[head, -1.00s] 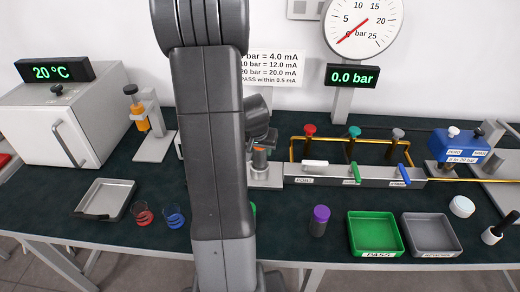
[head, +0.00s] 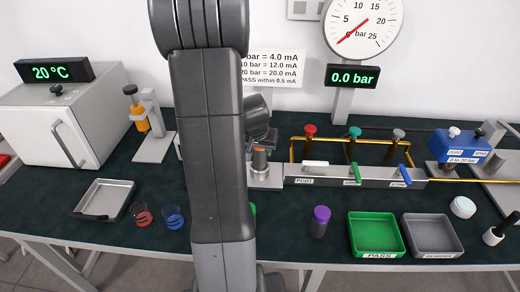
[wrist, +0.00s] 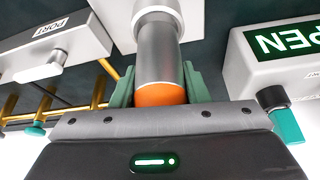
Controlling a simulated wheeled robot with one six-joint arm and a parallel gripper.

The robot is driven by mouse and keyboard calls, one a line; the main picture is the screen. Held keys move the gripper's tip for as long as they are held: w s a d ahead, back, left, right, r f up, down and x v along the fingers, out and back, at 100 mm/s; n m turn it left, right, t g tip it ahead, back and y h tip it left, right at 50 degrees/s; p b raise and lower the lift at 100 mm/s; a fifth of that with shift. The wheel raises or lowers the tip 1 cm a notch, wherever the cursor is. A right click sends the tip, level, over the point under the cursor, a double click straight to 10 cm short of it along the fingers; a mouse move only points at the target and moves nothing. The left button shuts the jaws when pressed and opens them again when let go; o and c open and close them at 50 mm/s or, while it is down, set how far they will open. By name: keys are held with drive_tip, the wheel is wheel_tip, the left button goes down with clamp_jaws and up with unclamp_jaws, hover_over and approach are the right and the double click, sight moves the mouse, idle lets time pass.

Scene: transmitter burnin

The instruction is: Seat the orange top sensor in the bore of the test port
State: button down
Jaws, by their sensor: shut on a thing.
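The orange top sensor (wrist: 160,95) has a silver cylindrical body and an orange cap. My gripper (wrist: 160,88) is shut on it near the cap, with a green finger on each side. In the head view the sensor's orange band (head: 260,150) shows beside my arm, upright over the test port (head: 266,178), a pale block at the left end of the manifold. In the wrist view the sensor's far end reaches a pale collar at the port block (wrist: 198,22). The bore is hidden, so I cannot tell how deep the sensor sits.
The manifold (head: 340,177) with coloured valves runs right of the port. A purple-capped cylinder (head: 319,221), a green PASS tray (head: 375,236) and a grey tray (head: 433,236) stand in front. Red (head: 142,214) and blue (head: 173,217) cups are left of my arm. The gauge display reads 0.0 bar.

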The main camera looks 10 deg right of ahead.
sight(260, 157)
drive_tip(key=shift+f+b, duration=2.05)
drive_tip(key=shift+b, duration=0.15)
drive_tip(key=c, duration=0.7)
unclamp_jaws()
drive_tip(key=shift+r, duration=0.15)
drive_tip(key=v, duration=1.3)
drive_tip(key=shift+s+r+p, duration=0.15)
drive_tip(key=shift+r+p, duration=0.2)
drive_tip(key=shift+p, duration=0.05)
drive_tip(key=x, duration=1.4)
drive_tip(key=shift+s+a+b, duration=0.1)
drive_tip(key=shift+b, duration=0.25)
drive_tip(key=shift+r, duration=0.2)
drive_tip(key=shift+r, duration=0.1)
